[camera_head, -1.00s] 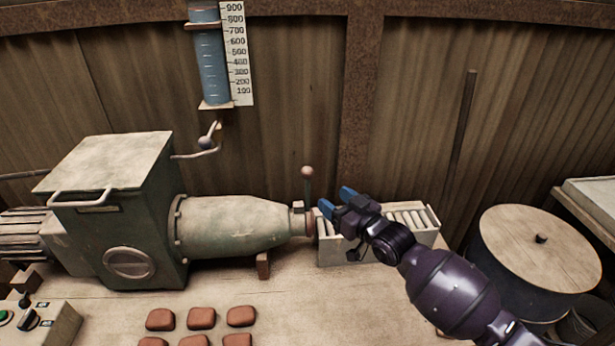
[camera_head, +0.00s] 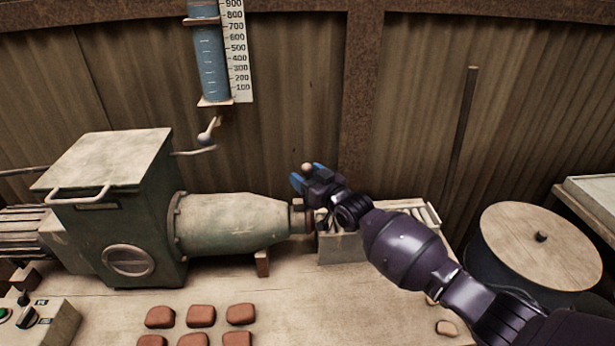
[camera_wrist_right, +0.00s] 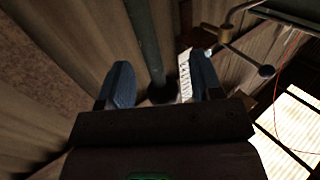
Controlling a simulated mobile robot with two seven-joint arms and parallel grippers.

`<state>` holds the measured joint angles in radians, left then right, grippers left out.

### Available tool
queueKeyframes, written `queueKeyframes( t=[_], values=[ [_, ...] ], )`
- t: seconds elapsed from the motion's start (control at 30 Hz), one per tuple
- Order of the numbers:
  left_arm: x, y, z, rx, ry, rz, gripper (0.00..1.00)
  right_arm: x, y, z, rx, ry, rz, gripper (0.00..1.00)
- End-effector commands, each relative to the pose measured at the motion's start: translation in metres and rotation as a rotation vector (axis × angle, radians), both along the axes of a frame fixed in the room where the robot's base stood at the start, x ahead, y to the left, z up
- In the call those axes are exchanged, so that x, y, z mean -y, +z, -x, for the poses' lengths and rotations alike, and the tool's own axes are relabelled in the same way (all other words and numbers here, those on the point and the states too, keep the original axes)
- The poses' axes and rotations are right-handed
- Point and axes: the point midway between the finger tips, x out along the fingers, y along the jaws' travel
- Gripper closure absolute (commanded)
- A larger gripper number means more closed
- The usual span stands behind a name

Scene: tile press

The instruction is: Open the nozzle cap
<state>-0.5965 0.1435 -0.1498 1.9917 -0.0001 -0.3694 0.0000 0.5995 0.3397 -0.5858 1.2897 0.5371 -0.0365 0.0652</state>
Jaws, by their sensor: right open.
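The nozzle (camera_head: 235,222) of the green press points right, and the cap (camera_head: 298,217) sits at its tip. The cap's lever ends in a pinkish ball knob (camera_head: 307,168); most of its rod is hidden behind my right gripper (camera_head: 308,179). My right gripper is open, its blue fingers at the height of the knob. In the right wrist view, the dark lever rod (camera_wrist_right: 143,38) and its knob (camera_wrist_right: 162,92) show between the open fingers (camera_wrist_right: 163,82). I cannot tell whether the fingers touch it. My left gripper is out of view.
A roller tray (camera_head: 342,248) stands just right of the nozzle, under my right arm. Several brown clay tiles (camera_head: 200,316) lie on the table in front. A round drum (camera_head: 540,250) stands at right, and a measuring tube (camera_head: 210,60) hangs on the wall.

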Motion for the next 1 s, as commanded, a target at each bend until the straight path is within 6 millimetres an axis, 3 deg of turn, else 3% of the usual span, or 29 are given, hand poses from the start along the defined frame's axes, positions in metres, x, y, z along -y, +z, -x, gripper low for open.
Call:
queueKeyframes(
  t=[0.23,0.6,1.0],
  values=[
    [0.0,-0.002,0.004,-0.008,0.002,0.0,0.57,0.0,0.0,0.0,0.0,0.0,0.0,0.44],
    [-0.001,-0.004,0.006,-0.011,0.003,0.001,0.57,0.0,0.0,0.0,0.0,0.0,0.0,1.0],
    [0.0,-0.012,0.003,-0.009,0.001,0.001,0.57,0.0,-0.004,0.007,0.068,0.0,-0.002,1.0]
  ],
)
